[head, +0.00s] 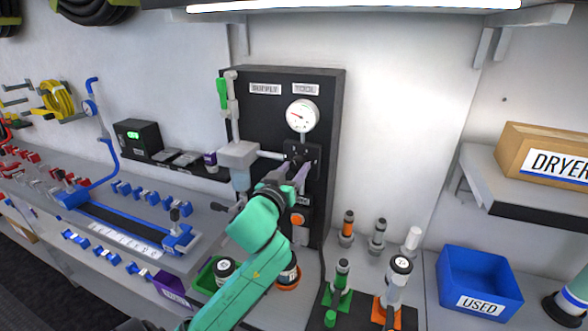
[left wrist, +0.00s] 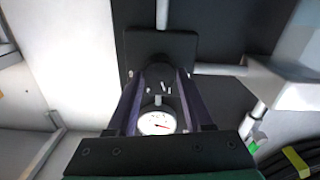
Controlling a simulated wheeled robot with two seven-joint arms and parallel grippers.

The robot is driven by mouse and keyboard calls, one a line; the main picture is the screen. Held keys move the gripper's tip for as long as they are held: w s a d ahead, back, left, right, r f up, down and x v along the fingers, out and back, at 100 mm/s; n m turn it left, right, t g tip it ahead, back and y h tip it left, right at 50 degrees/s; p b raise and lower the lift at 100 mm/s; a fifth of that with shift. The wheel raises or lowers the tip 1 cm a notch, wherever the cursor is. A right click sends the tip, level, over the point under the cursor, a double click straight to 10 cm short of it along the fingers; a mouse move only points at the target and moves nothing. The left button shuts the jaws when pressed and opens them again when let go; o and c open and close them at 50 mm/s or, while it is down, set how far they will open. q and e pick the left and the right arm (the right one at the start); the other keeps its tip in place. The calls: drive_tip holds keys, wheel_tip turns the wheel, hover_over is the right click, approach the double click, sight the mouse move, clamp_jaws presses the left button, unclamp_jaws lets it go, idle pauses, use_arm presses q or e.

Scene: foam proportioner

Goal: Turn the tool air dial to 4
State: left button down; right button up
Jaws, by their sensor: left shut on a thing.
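The tool air dial (head: 296,150) is a dark knob on a black square plate, below the round white gauge (head: 302,115) under the TOOL label on the dark panel. My left gripper (head: 301,167) reaches it from the front and is shut on it. In the left wrist view the two purple-grey fingers (left wrist: 159,84) stand on either side of the dark knob (left wrist: 157,74), in front of its plate. The gauge also shows there (left wrist: 157,122), with a red needle. Markings on the dial are too small to read, and the fingers hide part of it. My right gripper is not in view.
A grey filter unit (head: 238,155) with a green-handled valve (head: 223,93) sits left of the dial. A blue USED bin (head: 478,280) and a shelf with a DRYER box (head: 545,155) are at right.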

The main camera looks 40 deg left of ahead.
use_arm(q)
drive_tip(key=m+p, duration=0.1)
drive_tip(key=m, duration=0.3)
drive_tip(key=shift+r+m+p, duration=0.1)
drive_tip(key=shift+m+p, duration=0.2)
drive_tip(key=shift+p, duration=0.1)
drive_tip(key=shift+m+p, duration=0.65)
drive_tip(key=shift+m, duration=1.55)
drive_tip(key=shift+c, duration=1.5)
unclamp_jaws()
drive_tip(key=shift+s+d+f, duration=0.1)
drive_tip(key=shift+f, duration=0.1)
